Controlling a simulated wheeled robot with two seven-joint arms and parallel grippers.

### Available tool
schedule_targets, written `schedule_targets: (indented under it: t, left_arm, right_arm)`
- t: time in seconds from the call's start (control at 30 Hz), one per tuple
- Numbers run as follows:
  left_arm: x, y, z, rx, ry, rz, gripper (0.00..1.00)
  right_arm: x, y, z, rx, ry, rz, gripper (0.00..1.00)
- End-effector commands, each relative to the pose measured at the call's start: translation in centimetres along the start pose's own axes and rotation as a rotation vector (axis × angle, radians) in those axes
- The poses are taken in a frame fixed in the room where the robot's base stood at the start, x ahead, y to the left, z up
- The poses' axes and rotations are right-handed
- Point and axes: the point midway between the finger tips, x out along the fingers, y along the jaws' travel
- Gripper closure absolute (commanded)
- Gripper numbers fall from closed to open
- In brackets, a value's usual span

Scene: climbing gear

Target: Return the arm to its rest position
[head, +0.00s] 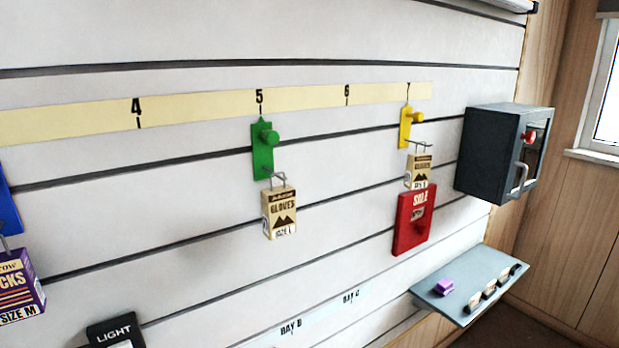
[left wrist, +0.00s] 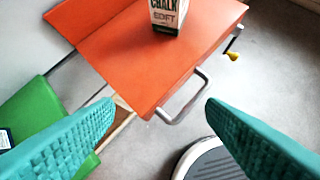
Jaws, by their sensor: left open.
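My left gripper (left wrist: 158,112) shows in the left wrist view as two teal, textured fingers spread wide apart. Nothing is between the fingertips. Beyond them is an orange surface (left wrist: 120,50) with a metal handle (left wrist: 185,97) at its near edge. A chalk box (left wrist: 168,14) stands on the orange surface. Neither gripper shows in the head view, and my right gripper is in no view.
In the head view, green (head: 262,152) and yellow (head: 405,128) hook plates hold packs on the slatted wall. A red box (head: 412,222), a dark grey cabinet (head: 487,150) and a grey shelf (head: 460,283) are at right. A green panel (left wrist: 45,125) lies left in the wrist view.

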Motion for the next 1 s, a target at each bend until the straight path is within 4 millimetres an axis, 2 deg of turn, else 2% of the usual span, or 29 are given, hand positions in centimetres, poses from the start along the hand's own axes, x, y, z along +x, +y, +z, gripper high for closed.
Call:
schedule_targets:
  t: [0.33, 0.4, 0.57, 0.77, 0.87, 0.97, 1.0]
  left_arm:
    - [-4.5, -0.8, -6.1, -0.069, 0.306, -0.018, 0.35]
    - [-2.6, -0.8, -6.4, -0.059, 0.309, -0.016, 0.35]
    - [0.7, -1.0, -7.6, -0.057, 0.323, -0.019, 0.35]
    - [5.1, -1.4, -10.1, -0.054, 0.346, -0.024, 0.35]
    - [7.7, -1.8, -12.2, -0.052, 0.363, -0.028, 0.35]
    - [10.7, -2.1, -15.2, -0.048, 0.384, -0.032, 0.35]
    - [11.9, -2.3, -16.8, -0.047, 0.394, -0.033, 0.35]
  right_arm:
    - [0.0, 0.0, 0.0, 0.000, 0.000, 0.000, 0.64]
    - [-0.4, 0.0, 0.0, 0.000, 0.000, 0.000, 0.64]
    - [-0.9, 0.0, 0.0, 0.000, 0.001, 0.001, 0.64]
    - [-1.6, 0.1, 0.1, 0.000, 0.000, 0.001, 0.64]
    - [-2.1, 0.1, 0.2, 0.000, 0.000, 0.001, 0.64]
    - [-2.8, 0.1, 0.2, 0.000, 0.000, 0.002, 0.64]
    - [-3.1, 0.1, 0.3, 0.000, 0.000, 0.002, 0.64]
